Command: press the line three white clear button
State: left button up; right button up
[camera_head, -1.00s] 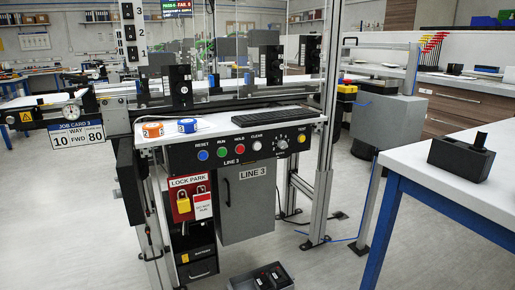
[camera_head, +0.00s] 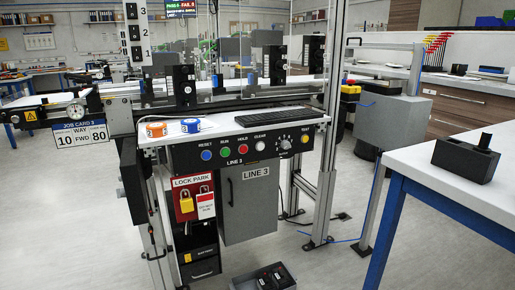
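The line 3 control panel (camera_head: 190,159) is a black strip along the front of a white shelf. Its white button, labelled CLEAR (camera_head: 260,146), sits right of the red HOLD button (camera_head: 244,147). Left of those are the green RUN button (camera_head: 224,151) and the blue RESET button (camera_head: 206,155). To the right are a selector dial (camera_head: 286,143) and a yellow TEST button (camera_head: 305,139). Nothing covers the white button. Neither of my grippers shows in the view.
A keyboard (camera_head: 267,117) and two tape rolls, orange (camera_head: 157,130) and blue (camera_head: 191,126), lie on the shelf. A grey cabinet (camera_head: 247,205) and a red lock board (camera_head: 194,197) hang below. A white table (camera_head: 460,175) with a black block stands at right.

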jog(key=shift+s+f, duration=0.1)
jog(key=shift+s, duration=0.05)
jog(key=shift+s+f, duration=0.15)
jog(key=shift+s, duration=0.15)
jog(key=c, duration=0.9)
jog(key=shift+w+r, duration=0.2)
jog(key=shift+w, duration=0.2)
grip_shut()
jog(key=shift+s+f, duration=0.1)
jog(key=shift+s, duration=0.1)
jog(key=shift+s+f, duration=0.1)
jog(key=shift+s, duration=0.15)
